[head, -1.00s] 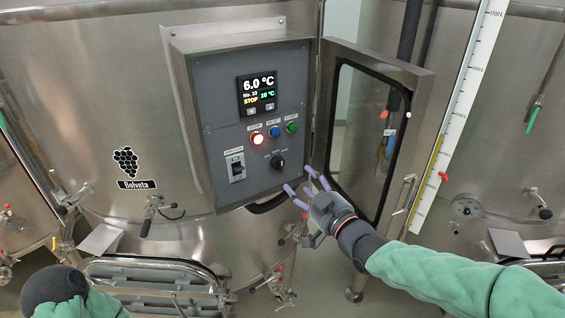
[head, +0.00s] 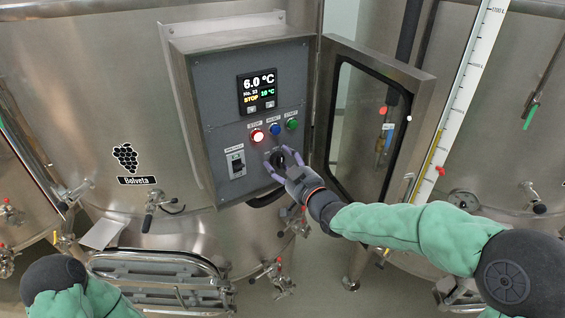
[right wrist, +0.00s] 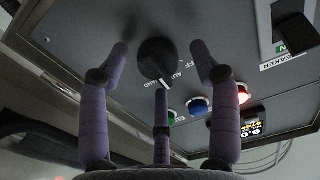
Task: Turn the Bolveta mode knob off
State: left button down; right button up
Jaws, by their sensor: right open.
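The Bolveta mode knob is a black rotary knob (right wrist: 157,60) on the grey control panel (head: 215,110), below the row of buttons. My right gripper (head: 279,162) is open at the panel. In the right wrist view its purple fingers (right wrist: 160,75) stand around the knob, two at the sides and one below, with visible gaps. In the head view the fingers partly hide the knob. My left gripper is out of view.
A red lit button (head: 257,136), a blue button (head: 275,130) and a green button (head: 292,124) sit just above. A breaker switch (head: 237,165) is to the left, a display (head: 257,92) above. The open cabinet door (head: 375,120) stands right of the panel.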

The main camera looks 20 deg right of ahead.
jog(key=c, duration=1.1)
jog(key=shift+r+b, duration=0.15)
jog(key=shift+b, duration=0.15)
